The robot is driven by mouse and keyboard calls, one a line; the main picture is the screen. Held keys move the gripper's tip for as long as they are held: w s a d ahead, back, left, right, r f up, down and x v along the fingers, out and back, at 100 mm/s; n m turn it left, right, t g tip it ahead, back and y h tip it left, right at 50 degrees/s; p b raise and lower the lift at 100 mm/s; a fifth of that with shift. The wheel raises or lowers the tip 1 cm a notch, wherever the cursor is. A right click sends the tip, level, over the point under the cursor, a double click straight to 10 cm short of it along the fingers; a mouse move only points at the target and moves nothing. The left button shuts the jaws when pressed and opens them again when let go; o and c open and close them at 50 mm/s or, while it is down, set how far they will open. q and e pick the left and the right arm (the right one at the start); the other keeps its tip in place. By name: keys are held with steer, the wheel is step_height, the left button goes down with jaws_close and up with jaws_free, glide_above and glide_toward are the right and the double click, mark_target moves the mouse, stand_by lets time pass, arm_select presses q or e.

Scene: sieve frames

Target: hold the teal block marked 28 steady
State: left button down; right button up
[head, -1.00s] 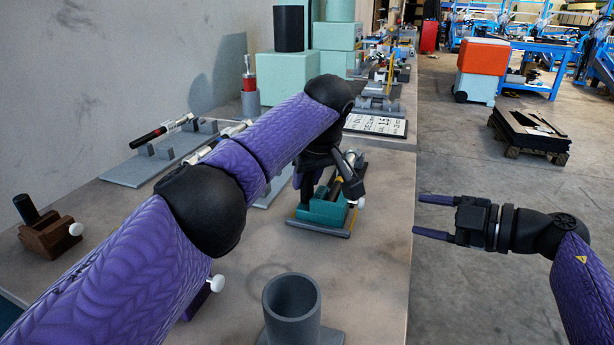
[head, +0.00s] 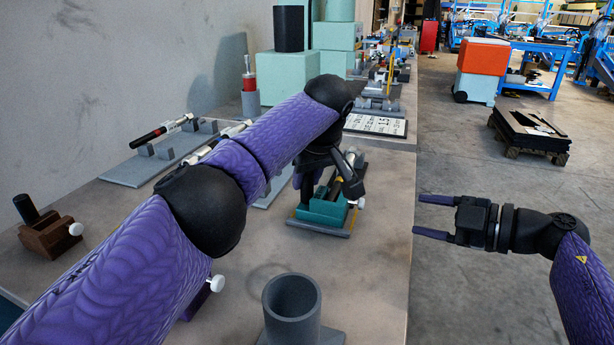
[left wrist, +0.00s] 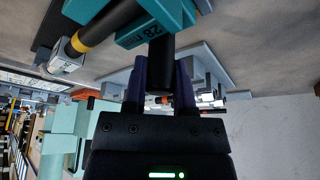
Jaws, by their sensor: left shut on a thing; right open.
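The teal block marked 28 (head: 322,212) sits on a grey base on the table, with a white knob on its right side. In the left wrist view the block (left wrist: 155,22) is at the top, its "28 mm" marking readable. A black rod with a yellow band (left wrist: 82,42) lies against or through it; I cannot tell which. My left gripper (left wrist: 162,62) has its purple fingers shut on the block's black handle. In the head view my left arm partly hides the block and that grip. My right gripper (head: 432,216) is open and empty, right of the table edge.
A grey tube (head: 292,305) stands at the near table edge. A brown block with a black handle (head: 48,235) is at the left. A grey rack (head: 145,170) holds a black and white rod behind my left arm. A white label plate (head: 377,125) lies beyond the block.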

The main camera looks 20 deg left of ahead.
stand_by(0.3)
jaws_close()
stand_by(0.3)
stand_by(1.2)
steer(key=n+t+h, duration=0.1)
steer(key=n+t, duration=0.1)
steer(key=n, duration=0.1)
steer(key=w+d+f+n+t+h, duration=0.1)
steer(key=n+t, duration=0.1)
steer(key=n, duration=0.1)
steer(key=w+f+n+t+h, duration=0.1)
steer(key=n+t, duration=0.1)
steer(key=n, duration=0.1)
steer(key=shift+w+d+f+t+h, duration=0.2)
steer(key=shift+d+t+h, duration=0.1)
steer(key=shift+d+h, duration=0.1)
